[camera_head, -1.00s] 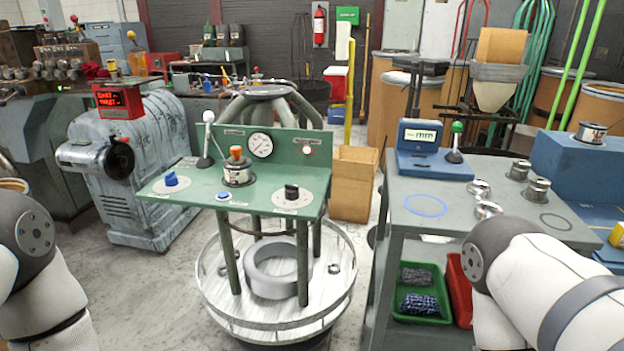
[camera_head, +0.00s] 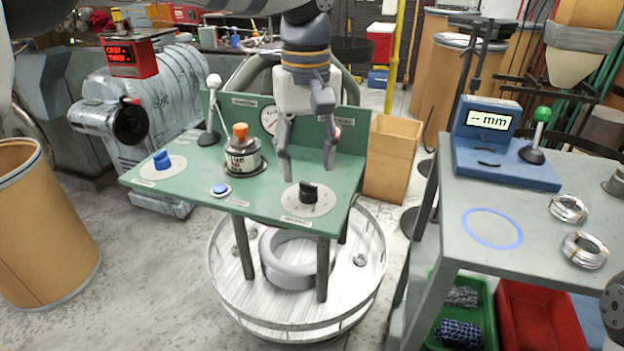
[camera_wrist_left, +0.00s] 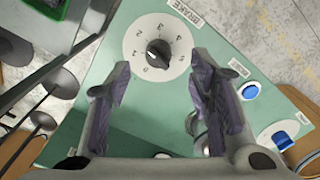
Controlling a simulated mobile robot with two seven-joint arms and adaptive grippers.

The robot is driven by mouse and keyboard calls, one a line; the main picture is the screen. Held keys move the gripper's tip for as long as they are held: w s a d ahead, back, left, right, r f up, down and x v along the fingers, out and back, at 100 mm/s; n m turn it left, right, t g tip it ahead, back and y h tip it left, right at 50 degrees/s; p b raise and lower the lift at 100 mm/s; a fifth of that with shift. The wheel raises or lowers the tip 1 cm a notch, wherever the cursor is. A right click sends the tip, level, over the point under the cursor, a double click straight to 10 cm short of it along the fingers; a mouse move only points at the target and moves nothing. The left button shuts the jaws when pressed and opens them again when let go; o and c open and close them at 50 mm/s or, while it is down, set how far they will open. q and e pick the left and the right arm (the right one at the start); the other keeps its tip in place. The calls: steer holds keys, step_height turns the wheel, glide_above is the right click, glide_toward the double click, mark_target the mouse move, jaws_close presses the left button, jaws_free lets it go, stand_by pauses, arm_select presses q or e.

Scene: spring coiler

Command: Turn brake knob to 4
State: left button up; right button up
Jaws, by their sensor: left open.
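The black brake knob (camera_head: 308,191) stands on a round white dial (camera_head: 326,205) at the front right of the green panel (camera_head: 265,200). In the left wrist view the knob (camera_wrist_left: 158,53) sits at the dial's middle, with a BRAKE label beside the dial and numbers around it; which number it points to is unclear. My left gripper (camera_head: 308,168) points down above the knob, open and empty. In the left wrist view its two fingers (camera_wrist_left: 160,80) are apart, with the knob ahead between their tips, not gripped. My right gripper is out of view.
A blue knob (camera_head: 161,160), a blue button (camera_head: 221,190), an orange-topped canister (camera_head: 242,155) and a white-balled lever (camera_head: 211,105) stand on the panel to the left. A gauge is partly behind my gripper. A grey table (camera_head: 560,215) stands at right.

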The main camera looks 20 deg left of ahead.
mark_target(309, 184)
arm_select(q)
steer(key=f, duration=0.4)
steer(key=shift+w, duration=0.2)
steer(key=shift+s+f, duration=0.1)
steer(key=shift+f, duration=0.45)
steer(key=shift+c, duration=0.6)
jaws_close()
